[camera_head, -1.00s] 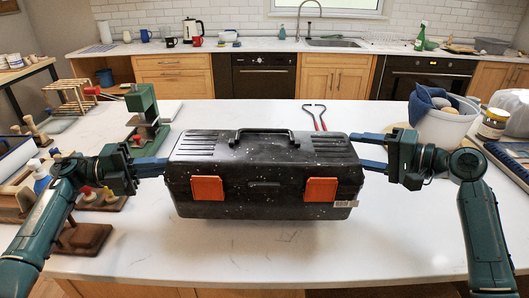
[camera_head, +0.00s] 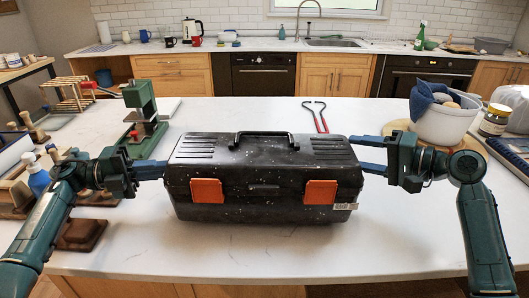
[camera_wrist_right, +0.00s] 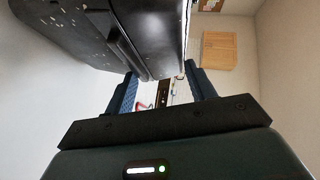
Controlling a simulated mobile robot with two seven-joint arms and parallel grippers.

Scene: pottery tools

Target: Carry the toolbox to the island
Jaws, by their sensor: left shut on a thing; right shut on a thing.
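The toolbox (camera_head: 264,178) is black with white specks, two orange latches and a folded top handle. It is level over the middle of the white island (camera_head: 240,255); I cannot tell whether its base touches the surface. My left gripper (camera_head: 166,168) is shut on its left end, its jaws partly hidden. My right gripper (camera_head: 357,153) is shut at its right end, with two blue fingers showing. In the right wrist view the toolbox (camera_wrist_right: 125,35) fills the upper part, above and between the fingers.
A green press (camera_head: 145,115), wooden blocks and a blue bottle (camera_head: 38,178) stand on the island's left. Red-handled tongs (camera_head: 316,117) lie behind the toolbox. A white bucket (camera_head: 445,122) and a jar (camera_head: 494,121) stand at right. The front strip is clear.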

